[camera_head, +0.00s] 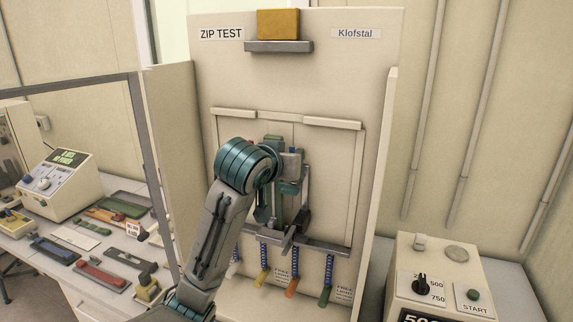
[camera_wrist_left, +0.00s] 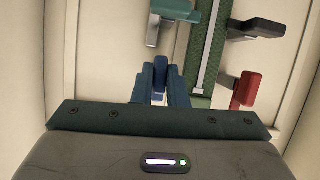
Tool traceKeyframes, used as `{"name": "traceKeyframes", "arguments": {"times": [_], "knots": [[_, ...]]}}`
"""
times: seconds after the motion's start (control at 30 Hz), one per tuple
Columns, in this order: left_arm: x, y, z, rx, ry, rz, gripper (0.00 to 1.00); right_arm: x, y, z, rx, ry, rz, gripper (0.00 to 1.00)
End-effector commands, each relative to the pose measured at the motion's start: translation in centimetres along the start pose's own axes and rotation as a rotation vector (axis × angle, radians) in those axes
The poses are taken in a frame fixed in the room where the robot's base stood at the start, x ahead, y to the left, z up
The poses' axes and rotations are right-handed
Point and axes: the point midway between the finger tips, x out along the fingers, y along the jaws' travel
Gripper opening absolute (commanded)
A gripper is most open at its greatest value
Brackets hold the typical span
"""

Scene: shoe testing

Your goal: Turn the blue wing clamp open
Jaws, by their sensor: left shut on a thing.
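The blue wing clamp (camera_wrist_left: 160,74) shows in the left wrist view between the two dark blue fingers of my left gripper (camera_wrist_left: 160,88). The gripper is shut on it, and the fingers hide most of its sides. In the head view my left gripper (camera_head: 280,188) is at the fixture in the test cabinet's recess, and I cannot make out the clamp clearly there. A green upright bar (camera_wrist_left: 206,50) stands just right of the clamp in the wrist view. My right gripper is not in view.
Coiled hooks, including an orange one (camera_head: 291,288), hang below the recess. A control box (camera_head: 440,280) stands right; a cluttered bench (camera_head: 75,230) lies left.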

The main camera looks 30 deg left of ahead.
Motion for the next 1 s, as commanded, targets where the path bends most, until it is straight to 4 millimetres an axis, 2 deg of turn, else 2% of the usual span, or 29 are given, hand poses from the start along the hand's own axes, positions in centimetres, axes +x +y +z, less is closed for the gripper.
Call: {"name": "traceKeyframes", "arguments": {"times": [0.3,0.73,0.77,0.87,1.0], "knots": [[-0.08,0.05,-0.32,0.076,0.009,-0.032,0.00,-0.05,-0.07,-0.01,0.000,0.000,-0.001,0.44],[-0.09,0.02,-0.34,0.085,0.010,-0.036,0.00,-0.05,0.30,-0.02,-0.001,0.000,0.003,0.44],[-0.09,0.02,-0.34,0.085,0.010,-0.036,0.15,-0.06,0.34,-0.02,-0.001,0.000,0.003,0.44],[-0.08,0.02,-0.30,0.085,0.009,-0.036,0.34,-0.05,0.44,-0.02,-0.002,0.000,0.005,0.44],[-0.05,0.04,-0.19,0.084,0.006,-0.035,0.35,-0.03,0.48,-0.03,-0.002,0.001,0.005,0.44]]}}
